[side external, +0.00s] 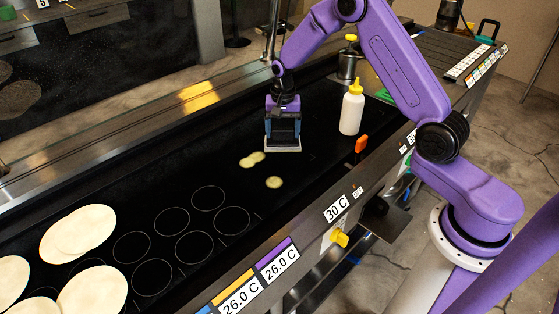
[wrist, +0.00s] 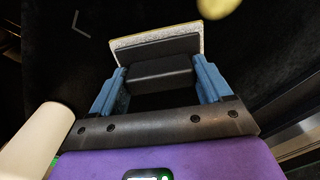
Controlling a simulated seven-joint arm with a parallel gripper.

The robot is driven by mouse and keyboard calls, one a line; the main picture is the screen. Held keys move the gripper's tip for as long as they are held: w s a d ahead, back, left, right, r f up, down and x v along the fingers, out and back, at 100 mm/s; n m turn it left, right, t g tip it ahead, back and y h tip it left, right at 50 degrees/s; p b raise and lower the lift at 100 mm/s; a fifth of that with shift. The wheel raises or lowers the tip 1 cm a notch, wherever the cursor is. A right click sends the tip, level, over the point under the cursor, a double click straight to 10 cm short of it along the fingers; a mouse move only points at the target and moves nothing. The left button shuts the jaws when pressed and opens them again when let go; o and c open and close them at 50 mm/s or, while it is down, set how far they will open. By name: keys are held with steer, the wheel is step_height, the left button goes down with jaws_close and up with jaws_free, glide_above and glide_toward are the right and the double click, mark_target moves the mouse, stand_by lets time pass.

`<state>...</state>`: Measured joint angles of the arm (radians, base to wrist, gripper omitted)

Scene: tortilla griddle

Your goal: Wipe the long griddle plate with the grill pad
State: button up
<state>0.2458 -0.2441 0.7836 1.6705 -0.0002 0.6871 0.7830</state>
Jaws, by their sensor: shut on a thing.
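The long black griddle plate (side external: 225,165) runs diagonally across the side view. My gripper (side external: 282,126) points down over its middle part and is shut on the grill pad (side external: 283,149). In the wrist view my gripper's blue fingers (wrist: 160,80) clasp the pad's black handle from both sides. The pad's pale, rough edge (wrist: 157,40) shows beyond the handle in the wrist view. I cannot tell whether its underside touches the plate. Several small yellowish spots (side external: 273,182) lie on the plate just in front and left of the pad; one yellow spot (wrist: 217,8) shows at the top of the wrist view.
A white bottle with a yellow cap (side external: 352,110) stands right of my gripper. An orange-handled item (side external: 361,146) is at the plate's front edge. A metal canister (side external: 348,66) stands behind. Large pale tortillas (side external: 92,292) lie at the left; empty printed circles (side external: 208,198) are between.

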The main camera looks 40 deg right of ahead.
steer(key=shift+a+f, duration=0.2)
steer(key=shift+a, duration=2)
steer(key=shift+a, duration=0.1)
steer(key=shift+s+d+r, duration=0.1)
steer(key=shift+d, duration=2.55)
steer(key=shift+a, duration=2.6)
steer(key=shift+a, duration=0.1)
steer(key=shift+a, duration=2.4)
steer(key=shift+r, duration=0.1)
